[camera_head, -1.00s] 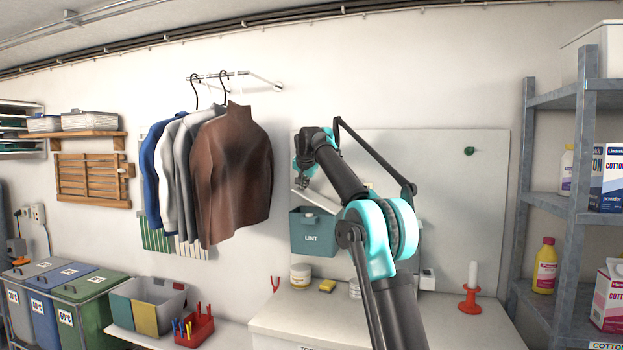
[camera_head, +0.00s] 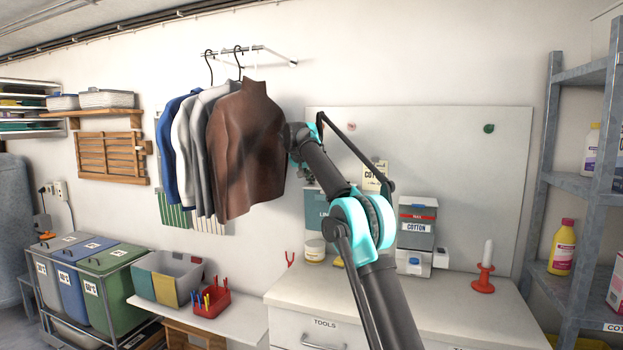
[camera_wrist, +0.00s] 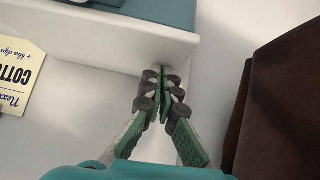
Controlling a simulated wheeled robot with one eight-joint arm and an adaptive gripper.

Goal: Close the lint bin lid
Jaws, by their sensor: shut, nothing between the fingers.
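The teal lint bin (camera_head: 314,214) hangs at the left of the pale wall board in the head view, mostly hidden by my arm. Only part of its label shows. In the wrist view, which looks upside down, a teal surface (camera_wrist: 165,12) is at the top edge with a broad white lid-like panel (camera_wrist: 110,38) along it. My gripper (camera_wrist: 164,85) is shut and empty, its fingertips close to the panel's corner; I cannot tell whether they touch. The lid's angle is hidden in the head view.
The brown sweater (camera_head: 246,150) hangs just left of my gripper in the head view and shows at the right of the wrist view (camera_wrist: 285,115). A worktop (camera_head: 450,290) lies below.

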